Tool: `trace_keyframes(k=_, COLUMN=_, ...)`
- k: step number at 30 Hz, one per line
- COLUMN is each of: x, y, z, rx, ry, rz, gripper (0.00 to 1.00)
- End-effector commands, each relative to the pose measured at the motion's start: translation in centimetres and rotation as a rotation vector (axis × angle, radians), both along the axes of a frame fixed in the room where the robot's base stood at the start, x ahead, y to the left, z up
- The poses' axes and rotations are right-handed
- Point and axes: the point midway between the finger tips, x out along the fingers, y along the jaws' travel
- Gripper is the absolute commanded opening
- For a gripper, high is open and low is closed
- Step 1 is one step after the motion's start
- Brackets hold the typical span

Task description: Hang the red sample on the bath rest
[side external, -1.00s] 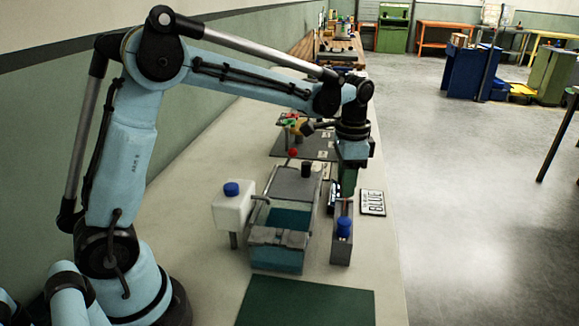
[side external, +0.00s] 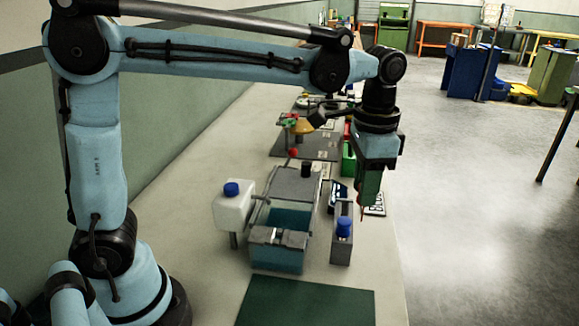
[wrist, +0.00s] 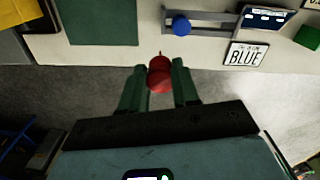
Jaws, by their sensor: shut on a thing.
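My gripper (side external: 364,200) is shut on the red sample, which shows between its green fingers in the wrist view (wrist: 160,74). In the wrist view the sample appears over the floor beside the bench edge.
A white jug (side external: 233,212) stands left of the bath. A BLUE plate (wrist: 246,54) lies near the bench edge. A dark green mat (side external: 305,303) lies in front, clear.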

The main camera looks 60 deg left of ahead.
Motion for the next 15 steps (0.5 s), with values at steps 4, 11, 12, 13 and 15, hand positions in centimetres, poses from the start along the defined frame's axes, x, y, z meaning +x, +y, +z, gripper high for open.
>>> trace_keyframes(k=4, x=0.0, y=0.0, z=0.0, rx=0.0, ry=0.0, rz=0.0, gripper=0.01)
trace_keyframes(k=11, x=-0.5, y=0.6, z=0.1, rx=0.0, ry=0.0, rz=0.001, gripper=0.01)
trace_keyframes(k=12, x=-0.8, y=1.0, z=0.2, rx=0.0, ry=0.0, rz=0.002, gripper=0.01)
trace_keyframes(k=13, x=-1.2, y=1.4, z=0.3, rx=0.0, ry=0.0, rz=0.002, gripper=0.01)
trace_keyframes(k=15, x=-2.2, y=2.5, z=0.6, rx=0.0, ry=0.0, rz=0.004, gripper=0.01)
